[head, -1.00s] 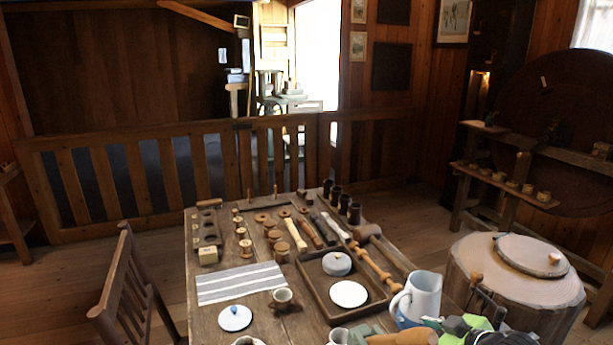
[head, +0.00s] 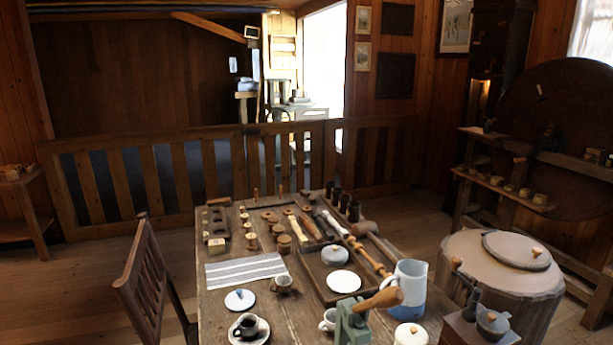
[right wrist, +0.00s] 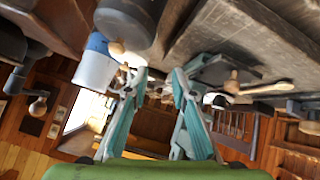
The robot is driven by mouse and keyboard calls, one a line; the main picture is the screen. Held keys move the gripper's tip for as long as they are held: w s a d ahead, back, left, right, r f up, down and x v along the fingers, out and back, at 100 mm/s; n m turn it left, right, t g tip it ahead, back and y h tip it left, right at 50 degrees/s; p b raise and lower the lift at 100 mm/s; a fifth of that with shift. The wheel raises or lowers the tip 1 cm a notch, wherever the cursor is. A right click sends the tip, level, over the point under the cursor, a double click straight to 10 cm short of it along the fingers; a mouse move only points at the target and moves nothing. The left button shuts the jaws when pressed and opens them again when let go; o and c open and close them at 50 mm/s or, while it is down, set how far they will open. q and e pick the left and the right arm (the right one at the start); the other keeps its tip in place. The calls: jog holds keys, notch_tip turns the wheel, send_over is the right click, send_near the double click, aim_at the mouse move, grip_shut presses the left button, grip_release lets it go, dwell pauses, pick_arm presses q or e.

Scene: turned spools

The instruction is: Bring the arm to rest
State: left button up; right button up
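My right gripper (right wrist: 159,72) shows in the right wrist view, with its two teal fingers apart and a clear gap between them. Nothing is held between the fingers. The table's underside or top fills the upper part of that view, tilted, with a blue and white jug (right wrist: 95,65) beside the left finger. In the head view neither gripper shows. Turned wooden spools (head: 246,246) stand on the wooden table (head: 240,330) in the left middle.
The table also carries a striped cloth (head: 245,270), a dark tray (head: 312,281), a blue and white jug (head: 408,288), cups and a grey-green device with a wooden handle (head: 352,322). A chair (head: 150,275) stands left; a round wooden block (head: 490,265) stands right.

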jog(key=shift+m+g, duration=0.3)
jog(key=shift+g, duration=0.3)
jog(key=s+a+f, duration=0.1)
jog(key=s, duration=0.1)
jog(key=s+a+f, duration=0.1)
jog(key=s, duration=0.1)
jog(key=s+a+f, duration=0.1)
jog(key=s+f, duration=0.1)
jog(key=s, duration=0.1)
jog(key=shift+a+f, duration=0.1)
jog(key=shift+a, duration=0.15)
jog(key=s+a+f+m+g+h, duration=0.1)
jog(key=s+f+m+g, duration=0.1)
jog(key=s, duration=1)
jog(key=s+a+f+m+g+h, duration=0.1)
jog(key=s+f+m+g, duration=0.15)
jog(key=s, duration=0.85)
notch_tip(320, 180, down, 27)
jog(key=s+g, duration=0.1)
jog(key=s, duration=0.1)
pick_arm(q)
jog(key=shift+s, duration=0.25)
pick_arm(e)
jog(key=s+d+f+g, duration=0.1)
jog(key=s+d+f, duration=0.2)
jog(key=s+f, duration=1.2)
jog(key=shift+s, duration=0.9)
